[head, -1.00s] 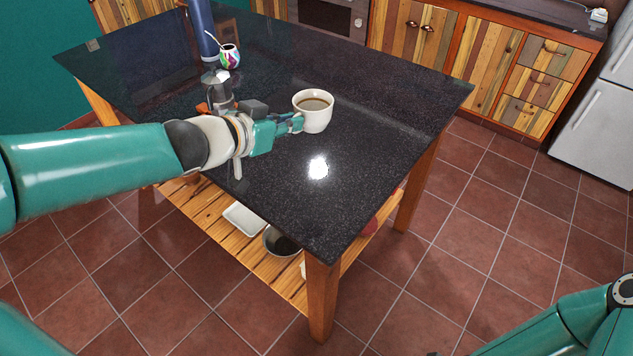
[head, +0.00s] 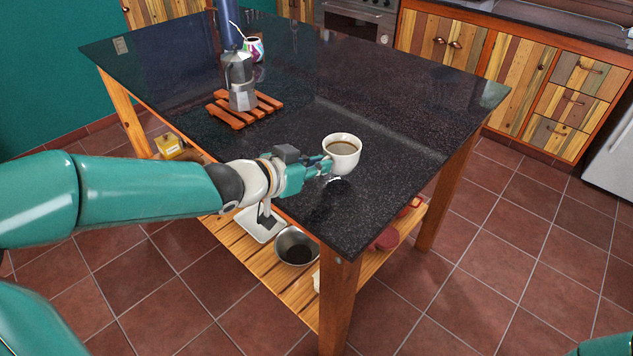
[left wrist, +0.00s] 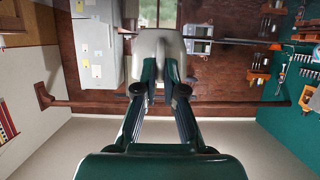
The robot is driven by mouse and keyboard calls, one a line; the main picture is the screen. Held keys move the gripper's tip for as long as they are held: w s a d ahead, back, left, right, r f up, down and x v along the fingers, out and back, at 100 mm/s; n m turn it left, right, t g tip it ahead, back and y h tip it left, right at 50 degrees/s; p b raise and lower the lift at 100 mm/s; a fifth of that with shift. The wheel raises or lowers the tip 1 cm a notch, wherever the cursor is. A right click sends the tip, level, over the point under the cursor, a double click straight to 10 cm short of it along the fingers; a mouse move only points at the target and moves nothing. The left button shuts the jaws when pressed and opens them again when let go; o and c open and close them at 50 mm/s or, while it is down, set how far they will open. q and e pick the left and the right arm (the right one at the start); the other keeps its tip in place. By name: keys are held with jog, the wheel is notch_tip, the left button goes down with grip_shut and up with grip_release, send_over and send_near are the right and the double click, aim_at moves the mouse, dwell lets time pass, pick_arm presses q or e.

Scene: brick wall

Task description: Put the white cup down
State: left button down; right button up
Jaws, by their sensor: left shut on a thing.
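The white cup (head: 344,160), upright and holding brown coffee, is at the near part of the dark stone tabletop (head: 400,110) in the head view. My left gripper (head: 326,166) is shut on the cup's left side. In the left wrist view, both fingers of my left gripper (left wrist: 157,82) reach toward a pale shape, likely the cup (left wrist: 158,42). My right gripper is out of view.
A moka pot (head: 240,82) stands on a slatted wooden trivet (head: 232,118) behind my left arm. A blue bottle (head: 228,25) and a patterned gourd with a straw (head: 253,47) are farther back. A metal bowl (head: 295,246) is on the lower shelf. The tabletop right of the cup is clear.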

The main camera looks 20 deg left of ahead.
pick_arm(q)
jog(key=shift+f+b, duration=0.4)
jog(key=shift+f, duration=0.9)
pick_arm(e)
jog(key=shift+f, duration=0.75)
pick_arm(q)
jog(key=shift+f, duration=0.1)
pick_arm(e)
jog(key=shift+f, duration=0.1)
pick_arm(q)
jog(key=c, duration=1.3)
grip_release()
